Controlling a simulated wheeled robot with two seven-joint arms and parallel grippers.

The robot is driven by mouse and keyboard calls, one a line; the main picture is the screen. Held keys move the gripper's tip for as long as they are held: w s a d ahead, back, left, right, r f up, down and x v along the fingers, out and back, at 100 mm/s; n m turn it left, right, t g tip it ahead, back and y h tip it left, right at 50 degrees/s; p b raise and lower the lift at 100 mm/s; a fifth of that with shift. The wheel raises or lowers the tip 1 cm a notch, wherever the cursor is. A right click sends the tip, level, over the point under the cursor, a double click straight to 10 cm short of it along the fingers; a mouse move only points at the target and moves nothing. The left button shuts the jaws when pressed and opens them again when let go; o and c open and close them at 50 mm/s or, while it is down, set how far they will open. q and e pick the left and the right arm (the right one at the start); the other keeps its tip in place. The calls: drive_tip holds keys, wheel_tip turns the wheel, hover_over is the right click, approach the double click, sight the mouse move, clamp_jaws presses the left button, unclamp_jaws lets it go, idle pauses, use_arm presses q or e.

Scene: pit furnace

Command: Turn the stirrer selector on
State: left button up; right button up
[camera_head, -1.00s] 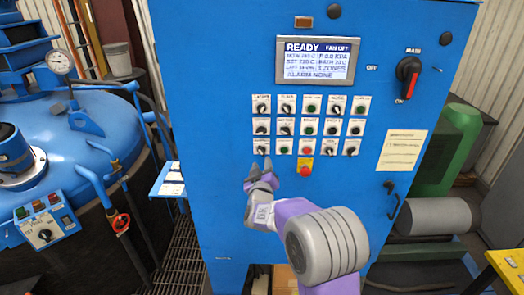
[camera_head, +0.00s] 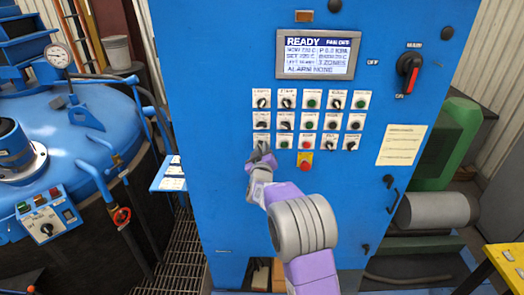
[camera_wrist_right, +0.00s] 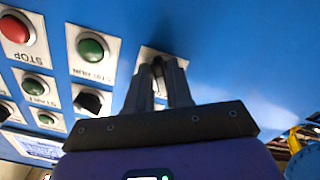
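The selector (camera_wrist_right: 157,67) between my right fingers is the leftmost one in the bottom row of the blue cabinet's panel. Its label is too covered to read, and the green lamp (camera_wrist_right: 91,47) beside it has a tag that seems to read "STIR RUN". My right gripper (camera_head: 261,151) is at this selector, with its fingers close together on either side of the dark knob; it also shows in the right wrist view (camera_wrist_right: 160,72). The fingers hide most of the knob, so its setting cannot be told. My left gripper is not in view.
Other selectors and lamps surround the spot, including a red stop button (camera_wrist_right: 14,28). A red emergency button (camera_head: 305,165) on yellow sits lower right. The display (camera_head: 318,54) reads READY. A main switch (camera_head: 409,68) is at upper right. A blue vessel (camera_head: 75,125) stands left.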

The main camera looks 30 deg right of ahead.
clamp_jaws()
drive_tip(key=shift+w+a+f+m+b, duration=0.1)
drive_tip(key=shift+a+m+b, duration=0.05)
drive_tip(key=shift+m+b, duration=5.15)
drive_tip(key=shift+m+p, duration=0.7)
drive_tip(key=shift+m, duration=0.2)
drive_tip(key=shift+o, duration=2)
unclamp_jaws()
